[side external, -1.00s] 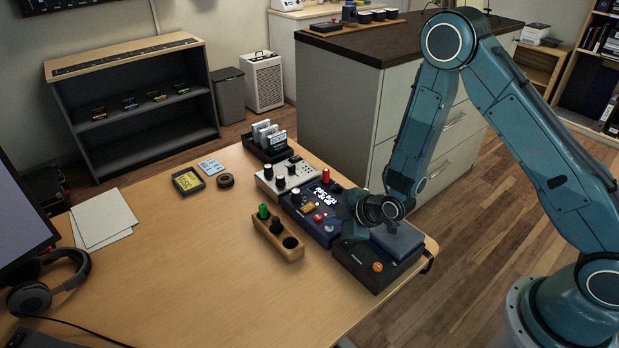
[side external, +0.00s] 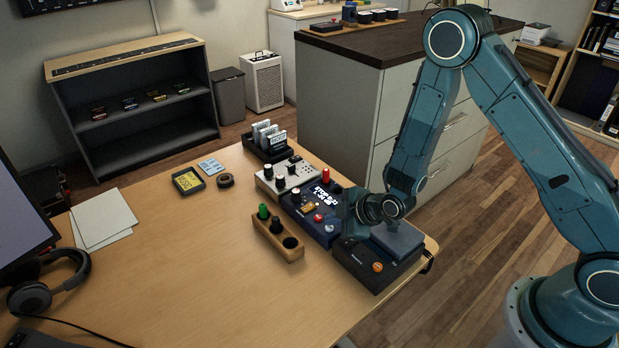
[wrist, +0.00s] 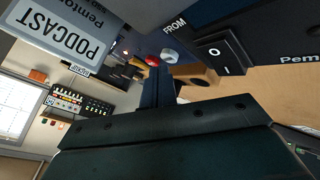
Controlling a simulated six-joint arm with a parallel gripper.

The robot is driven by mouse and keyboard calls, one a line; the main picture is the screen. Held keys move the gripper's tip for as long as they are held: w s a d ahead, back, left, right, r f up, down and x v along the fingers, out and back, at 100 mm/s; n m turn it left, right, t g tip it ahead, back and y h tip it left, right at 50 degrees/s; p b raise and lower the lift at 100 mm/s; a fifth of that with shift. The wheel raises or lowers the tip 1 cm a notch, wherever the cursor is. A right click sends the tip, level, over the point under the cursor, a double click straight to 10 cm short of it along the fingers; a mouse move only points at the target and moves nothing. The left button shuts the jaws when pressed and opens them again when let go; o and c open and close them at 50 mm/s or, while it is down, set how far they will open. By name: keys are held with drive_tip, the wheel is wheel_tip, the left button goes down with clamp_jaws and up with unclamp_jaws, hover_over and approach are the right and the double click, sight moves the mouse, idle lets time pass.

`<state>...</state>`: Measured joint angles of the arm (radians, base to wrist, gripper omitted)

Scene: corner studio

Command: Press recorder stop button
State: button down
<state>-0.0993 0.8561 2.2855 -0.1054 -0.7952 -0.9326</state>
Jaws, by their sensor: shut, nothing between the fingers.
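The dark blue device (side external: 300,210) with a lit display, a red button (side external: 318,218) and a pale button (side external: 329,228) sits on the desk; it seems to be the recorder. In the wrist view the red button (wrist: 152,60) and pale button (wrist: 170,55) show just beyond my fingertips. My gripper (side external: 346,221) is low over the device's right end, its fingers shut and empty. They also show in the wrist view (wrist: 158,75). I cannot tell whether the fingertips touch anything. No button label is readable, and part of the device is hidden by my gripper.
The desk's left middle (side external: 180,265) is clear.

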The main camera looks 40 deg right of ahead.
drive_tip(key=shift+r, duration=0.25)
drive_tip(key=shift+r, duration=2.9)
drive_tip(key=s+d+r+m+g+h, duration=0.1)
drive_tip(key=s+d+r+m, duration=0.15)
drive_tip(key=s+r, duration=0.45)
drive_tip(key=s+d+r+m+g, duration=0.1)
drive_tip(key=s+r+m, duration=0.2)
drive_tip(key=r, duration=0.8)
drive_tip(key=s+d+r+m, duration=0.1)
drive_tip(key=s+r+m, duration=0.2)
drive_tip(key=s, duration=0.6)
drive_tip(key=s+d+r+m+g+h, duration=0.1)
drive_tip(key=s+d+r+m, duration=0.1)
drive_tip(key=s, duration=0.7)
wheel_tip(320, 180, up, 2)
drive_tip(key=shift+s+d+r+m, duration=0.15)
drive_tip(key=shift+s+r+m, duration=0.1)
drive_tip(key=shift+s+m, duration=0.15)
